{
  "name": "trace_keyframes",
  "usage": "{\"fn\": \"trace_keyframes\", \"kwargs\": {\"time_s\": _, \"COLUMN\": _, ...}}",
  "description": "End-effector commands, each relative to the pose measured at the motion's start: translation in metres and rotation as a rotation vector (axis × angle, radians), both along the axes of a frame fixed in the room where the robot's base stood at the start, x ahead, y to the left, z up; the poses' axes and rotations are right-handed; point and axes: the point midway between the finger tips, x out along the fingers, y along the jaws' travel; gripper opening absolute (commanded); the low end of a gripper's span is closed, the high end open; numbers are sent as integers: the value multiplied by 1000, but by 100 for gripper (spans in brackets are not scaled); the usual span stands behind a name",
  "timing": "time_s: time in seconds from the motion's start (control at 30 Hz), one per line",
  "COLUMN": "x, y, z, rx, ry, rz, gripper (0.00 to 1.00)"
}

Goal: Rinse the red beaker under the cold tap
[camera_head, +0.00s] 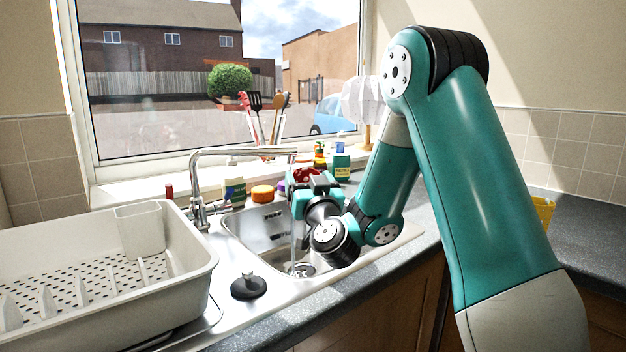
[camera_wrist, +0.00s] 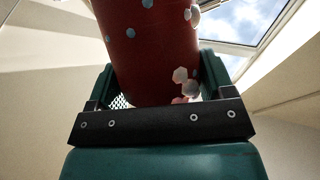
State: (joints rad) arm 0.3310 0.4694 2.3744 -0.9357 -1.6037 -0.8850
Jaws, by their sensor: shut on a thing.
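My gripper (camera_head: 314,182) is shut on the red beaker (camera_head: 303,174), over the sink (camera_head: 262,228) and close below the end of the chrome tap's spout (camera_head: 240,152). In the wrist view the beaker (camera_wrist: 150,45) stands between the two green fingers, with pale spots and pinkish-white clumps on its side. A thin stream of water (camera_head: 293,245) falls into the sink below the gripper. My gripper hides much of the beaker in the head view, and its inside does not show.
A grey dish rack (camera_head: 190,262) stands left of the sink. A black plug (camera_head: 248,287) lies on the drainer. Bottles, an orange-lidded tub (camera_head: 262,194) and a green-labelled container (camera_head: 340,167) stand behind the sink. A utensil pot (camera_head: 265,130) and a whitish lamp-like object (camera_head: 363,101) stand by the window.

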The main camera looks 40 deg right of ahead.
Motion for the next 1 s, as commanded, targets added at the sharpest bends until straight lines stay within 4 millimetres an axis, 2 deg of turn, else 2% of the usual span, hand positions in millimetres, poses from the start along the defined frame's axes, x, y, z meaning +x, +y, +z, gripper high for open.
{"fn": "trace_keyframes", "kwargs": {"time_s": 0.7, "x": 71, "y": -20, "z": -14, "rx": 1, "ry": 2, "rz": -1, "gripper": 52}}
{"fn": "trace_keyframes", "kwargs": {"time_s": 1.0, "x": 89, "y": -24, "z": -21, "rx": 1, "ry": 1, "rz": -1, "gripper": 52}}
